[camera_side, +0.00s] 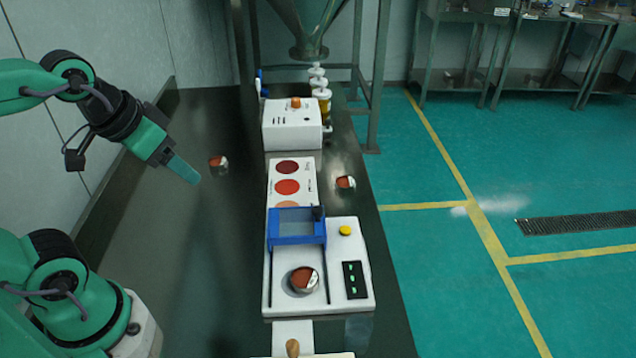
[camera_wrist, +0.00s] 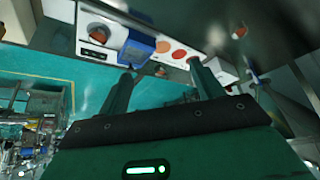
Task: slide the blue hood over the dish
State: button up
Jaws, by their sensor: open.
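The blue hood (camera_side: 297,240), a frame with a clear top and a dark knob at its right, sits at the back end of two dark rails on a white device (camera_side: 341,262). The dish (camera_side: 304,279), holding reddish-brown material, sits on the device in front of the hood, uncovered. The hood (camera_wrist: 138,46) and dish (camera_wrist: 97,31) also show at the upper left of the wrist view. My gripper (camera_side: 188,172) is open and empty, up and left of the hood, well apart from it. Its two fingers (camera_wrist: 161,68) show in the wrist view.
Two similar small dishes stand on the dark bench, one left (camera_side: 219,162) and one right (camera_side: 346,183). A colour card (camera_side: 307,174) lies behind the hood. A white box (camera_side: 291,127) stands farther back under a metal hopper (camera_side: 308,25). The bench left of the device is clear.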

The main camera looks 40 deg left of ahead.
dwell(0.4)
jog(key=c, duration=0.5)
jog(key=shift+o, duration=0.2)
jog(key=m+g, duration=0.6)
jog(key=m, duration=0.8)
send_over(318, 209)
notch_tip(318, 209, down, 8)
jog(key=shift+r, duration=0.1)
jog(key=shift+f, duration=3.95)
